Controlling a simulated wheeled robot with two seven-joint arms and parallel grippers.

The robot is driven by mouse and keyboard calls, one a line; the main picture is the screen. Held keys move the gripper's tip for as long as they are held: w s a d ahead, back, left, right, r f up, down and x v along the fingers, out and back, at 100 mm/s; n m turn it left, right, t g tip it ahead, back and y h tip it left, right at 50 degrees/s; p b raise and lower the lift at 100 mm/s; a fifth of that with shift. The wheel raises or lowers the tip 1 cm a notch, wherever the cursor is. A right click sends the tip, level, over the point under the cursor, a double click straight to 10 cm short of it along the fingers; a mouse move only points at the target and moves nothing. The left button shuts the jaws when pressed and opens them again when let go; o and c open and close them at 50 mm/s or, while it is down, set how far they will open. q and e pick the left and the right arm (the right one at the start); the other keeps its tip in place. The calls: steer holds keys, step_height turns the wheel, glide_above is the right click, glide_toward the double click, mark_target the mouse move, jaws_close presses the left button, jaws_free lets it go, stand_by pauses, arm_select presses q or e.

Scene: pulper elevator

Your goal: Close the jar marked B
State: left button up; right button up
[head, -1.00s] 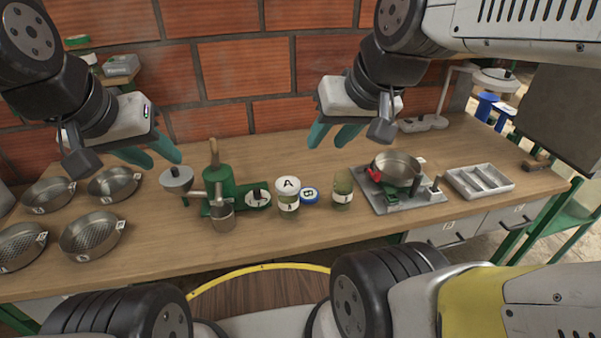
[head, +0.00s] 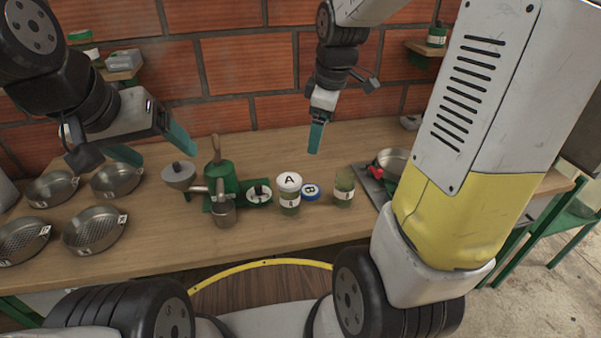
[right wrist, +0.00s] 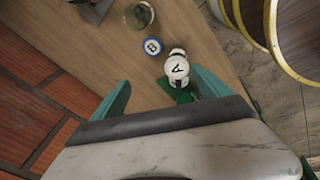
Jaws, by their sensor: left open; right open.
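The blue lid marked B (head: 310,192) lies on the table between two glass jars; it also shows in the right wrist view (right wrist: 153,46). The open glass jar (head: 344,187) stands upright to its right, with a label I cannot read here; its round mouth shows in the right wrist view (right wrist: 140,15). The jar with the white lid marked A (head: 289,190) stands to the left of the blue lid. My right gripper (head: 315,138) is open and empty, above and behind the jars, fingers pointing down. My left gripper (head: 150,148) is open and empty above the table's left part.
A green hand pulper (head: 224,180) with a metal cup stands left of the jars. Several metal sieves (head: 95,232) lie at the left. A pot (head: 392,161) on a scale is partly hidden by my right arm. The brick wall (head: 225,75) is behind.

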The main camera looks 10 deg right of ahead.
steer(key=w+f+n+g, duration=0.1)
steer(key=w+f+n, duration=0.4)
steer(key=f, duration=0.3)
steer(key=n+g, duration=0.2)
steer(key=n, duration=0.4)
glide_above(311, 190)
steer(key=shift+h, duration=0.4)
steer(key=f, duration=1)
steer(key=shift+d+f, duration=0.1)
steer(key=shift+d, duration=0.1)
steer(key=shift+f, duration=1.25)
steer(key=shift+f, duration=0.1)
steer(key=f, duration=0.5)
steer(key=shift+w+a, duration=0.1)
steer(key=shift+a, duration=0.1)
steer(key=c, duration=1.4)
